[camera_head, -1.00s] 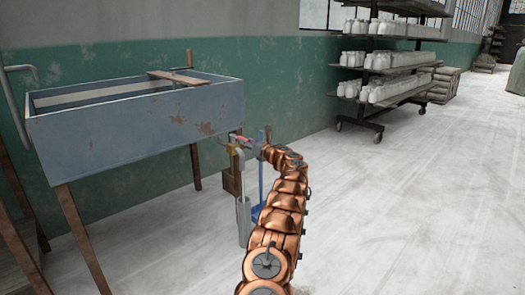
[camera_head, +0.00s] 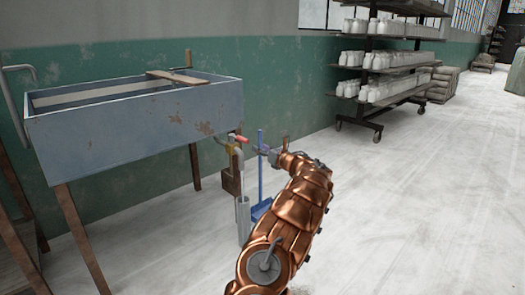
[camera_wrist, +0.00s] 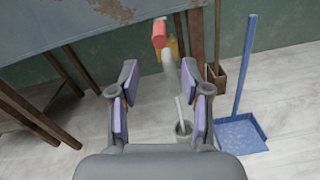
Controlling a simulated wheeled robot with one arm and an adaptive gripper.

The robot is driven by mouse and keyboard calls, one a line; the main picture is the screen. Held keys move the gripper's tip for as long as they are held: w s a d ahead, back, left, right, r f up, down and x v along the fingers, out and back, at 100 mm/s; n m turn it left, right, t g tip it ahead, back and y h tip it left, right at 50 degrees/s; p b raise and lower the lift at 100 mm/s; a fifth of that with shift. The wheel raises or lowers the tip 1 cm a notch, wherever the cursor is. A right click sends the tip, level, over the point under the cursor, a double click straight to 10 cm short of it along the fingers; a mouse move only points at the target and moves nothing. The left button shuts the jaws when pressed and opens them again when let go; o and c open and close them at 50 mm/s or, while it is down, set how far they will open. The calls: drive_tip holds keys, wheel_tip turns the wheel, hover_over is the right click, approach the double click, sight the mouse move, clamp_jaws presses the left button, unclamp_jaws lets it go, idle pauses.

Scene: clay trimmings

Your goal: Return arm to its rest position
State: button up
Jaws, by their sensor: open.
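My copper-coloured arm reaches up from the bottom of the head view. Its end, my gripper (camera_head: 262,150), is near the right end of the trough, small and partly hidden there. In the wrist view my gripper (camera_wrist: 161,100) is open, with its two purple-padded fingers apart and nothing held between them. Beyond the fingers is a red-handled valve (camera_wrist: 160,33) on the trough's end, apart from them. The red handle also shows in the head view (camera_head: 241,139).
A blue-grey trough (camera_head: 130,128) on wooden legs stands at left. A blue dustpan (camera_wrist: 240,133) with a long handle and a grey cylindrical container (camera_wrist: 183,133) stand below its right end. A wheeled rack (camera_head: 372,75) holds white jars at the back. Floor at right is clear.

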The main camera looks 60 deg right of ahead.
drive_tip(key=shift+s+a, duration=0.1)
drive_tip(key=shift+s, duration=0.2)
idle(0.4)
